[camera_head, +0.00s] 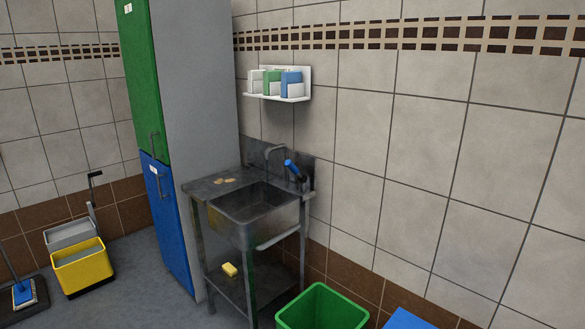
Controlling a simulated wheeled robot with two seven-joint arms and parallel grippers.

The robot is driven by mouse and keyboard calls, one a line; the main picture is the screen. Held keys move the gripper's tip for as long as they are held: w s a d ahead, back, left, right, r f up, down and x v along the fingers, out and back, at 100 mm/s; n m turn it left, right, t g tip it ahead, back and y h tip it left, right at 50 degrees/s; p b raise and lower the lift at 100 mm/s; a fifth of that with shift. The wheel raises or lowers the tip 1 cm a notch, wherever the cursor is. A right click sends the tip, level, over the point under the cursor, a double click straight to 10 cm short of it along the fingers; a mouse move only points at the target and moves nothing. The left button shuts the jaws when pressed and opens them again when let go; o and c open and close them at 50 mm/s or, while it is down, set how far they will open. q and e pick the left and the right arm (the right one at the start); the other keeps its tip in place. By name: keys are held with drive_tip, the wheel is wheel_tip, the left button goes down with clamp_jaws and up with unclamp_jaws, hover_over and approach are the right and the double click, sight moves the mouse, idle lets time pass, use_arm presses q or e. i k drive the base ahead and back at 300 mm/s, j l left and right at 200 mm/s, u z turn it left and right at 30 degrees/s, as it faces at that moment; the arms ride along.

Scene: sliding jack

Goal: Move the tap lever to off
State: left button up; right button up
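A metal sink (256,212) stands on a metal frame against the tiled wall, right of the tall cabinet. A curved grey spout (274,153) rises at the back of the basin. A tap lever with a blue handle (291,168) sits at the sink's back right corner, tilted up toward the left. Whether water runs is too small to tell. Neither of my grippers shows in the head view.
A tall cabinet with a green door (140,75) and a blue door (167,220) stands left of the sink. A green bin (322,308) and a blue object (405,319) are in front right. A yellow bucket (78,268) is at left. A wall shelf (277,97) hangs above.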

sight(292, 167)
drive_tip(key=i+j+z, duration=0.1)
drive_tip(key=i+j, duration=0.2)
drive_tip(key=i+j+z, duration=0.15)
drive_tip(key=j, duration=0.3)
drive_tip(key=i+j+z, duration=0.1)
drive_tip(key=i+j, duration=0.25)
